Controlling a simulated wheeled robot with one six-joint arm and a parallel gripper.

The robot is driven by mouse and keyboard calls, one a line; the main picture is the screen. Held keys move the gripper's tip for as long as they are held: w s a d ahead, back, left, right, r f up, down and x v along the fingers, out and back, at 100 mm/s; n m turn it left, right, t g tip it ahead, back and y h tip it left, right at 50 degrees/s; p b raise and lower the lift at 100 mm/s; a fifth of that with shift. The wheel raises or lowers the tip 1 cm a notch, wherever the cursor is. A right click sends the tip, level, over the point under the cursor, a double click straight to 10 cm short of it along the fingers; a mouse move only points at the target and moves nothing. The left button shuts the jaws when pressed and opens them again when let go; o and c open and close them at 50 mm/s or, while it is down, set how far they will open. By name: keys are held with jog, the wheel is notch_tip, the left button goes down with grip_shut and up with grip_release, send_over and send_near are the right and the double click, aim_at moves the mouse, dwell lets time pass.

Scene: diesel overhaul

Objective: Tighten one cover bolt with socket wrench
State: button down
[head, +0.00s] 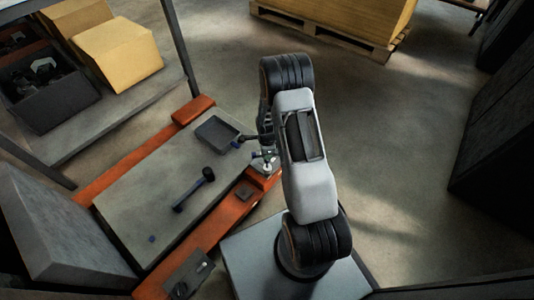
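My gripper (264,148) is at the far right edge of the workbench, largely hidden behind my arm. I cannot tell whether its fingers are open or shut. A dark bar with a bluish end (240,142) juts left beside it; I cannot tell whether this is the socket wrench or part of my gripper. A small pale metal piece (267,165) sits just below the gripper on an orange block. I cannot make out a cover or its bolts clearly.
The grey-topped orange workbench (135,205) carries a dark tray (216,133), a black mallet-like tool (195,188) and a small blue piece (152,239). Cardboard boxes (118,55) and a dark bin (50,85) stand on a shelf upper left. Floor right of my arm is clear.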

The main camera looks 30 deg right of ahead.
jog(key=shift+r, duration=0.25)
notch_tip(320, 180, up, 6)
jog(key=p, duration=0.4)
jog(key=shift+p, duration=0.35)
jog(key=shift+f, duration=0.1)
jog(key=s+a+p, duration=0.1)
jog(key=s, duration=0.6)
jog(key=shift+a, duration=0.2)
